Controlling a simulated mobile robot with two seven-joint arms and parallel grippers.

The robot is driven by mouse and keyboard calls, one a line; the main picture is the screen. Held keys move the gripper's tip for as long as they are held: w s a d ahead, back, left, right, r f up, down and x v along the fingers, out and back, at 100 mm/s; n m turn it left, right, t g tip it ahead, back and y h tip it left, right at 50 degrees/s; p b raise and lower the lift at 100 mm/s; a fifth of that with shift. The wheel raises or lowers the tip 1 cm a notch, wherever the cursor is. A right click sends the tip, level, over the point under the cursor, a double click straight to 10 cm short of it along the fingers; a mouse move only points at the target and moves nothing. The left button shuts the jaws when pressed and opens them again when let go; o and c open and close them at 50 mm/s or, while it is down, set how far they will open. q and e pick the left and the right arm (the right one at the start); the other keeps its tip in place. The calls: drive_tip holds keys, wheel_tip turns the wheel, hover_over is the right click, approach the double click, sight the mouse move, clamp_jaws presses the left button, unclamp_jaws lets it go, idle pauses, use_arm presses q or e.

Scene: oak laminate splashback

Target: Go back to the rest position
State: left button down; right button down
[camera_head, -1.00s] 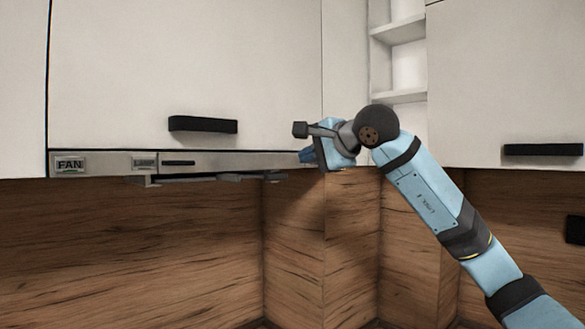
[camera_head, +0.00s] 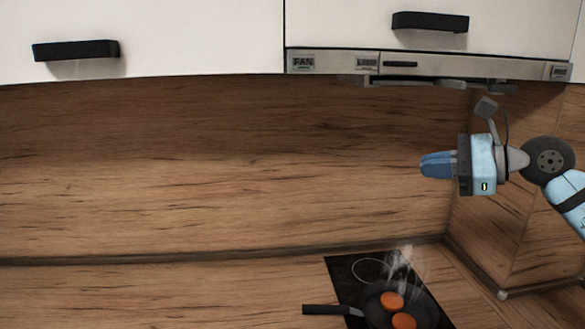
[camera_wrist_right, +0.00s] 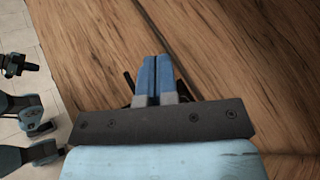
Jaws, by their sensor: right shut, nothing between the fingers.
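My right gripper (camera_head: 437,165) hangs in the air in front of the wood splashback, below the range hood, with its blue fingers pointing left. In the right wrist view its two blue fingers (camera_wrist_right: 156,78) are pressed together with nothing between them. My left gripper does not show in the head view.
The range hood (camera_head: 430,65) with FAN and LAMP labels is above the gripper. White cabinets (camera_head: 200,30) with black handles line the top. Below, a black pan (camera_head: 375,303) with two orange-brown round pieces steams on the black cooktop (camera_head: 345,268). The left counter is clear.

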drive_tip(key=s+a+f+m+t+y+p, duration=0.25)
drive_tip(key=a+f+m+y, duration=0.35)
drive_tip(key=f+m, duration=0.6)
drive_tip(key=s+f+m+t+h, duration=0.1)
drive_tip(key=s+f+m+h, duration=0.3)
drive_tip(key=f+m, duration=0.6)
drive_tip(key=s+f+m+t+h+p, duration=0.1)
drive_tip(key=s+f+m+h, duration=0.4)
drive_tip(key=f+m, duration=0.5)
drive_tip(key=s+d+f+m+t+h+p, duration=0.1)
drive_tip(key=s+f+m+h, duration=0.4)
drive_tip(key=f+m, duration=0.5)
drive_tip(key=shift+s+d+m+t+h, duration=0.1)
drive_tip(key=shift+m+t+h, duration=0.2)
drive_tip(key=shift+m+t, duration=0.75)
drive_tip(key=s+a+f+m+g+h+p, duration=0.1)
drive_tip(key=s+f+m+g, duration=0.3)
drive_tip(key=s+f, duration=0.5)
drive_tip(key=s+m, duration=0.2)
drive_tip(key=shift+s+a+g, duration=0.3)
drive_tip(key=shift+g, duration=0.1)
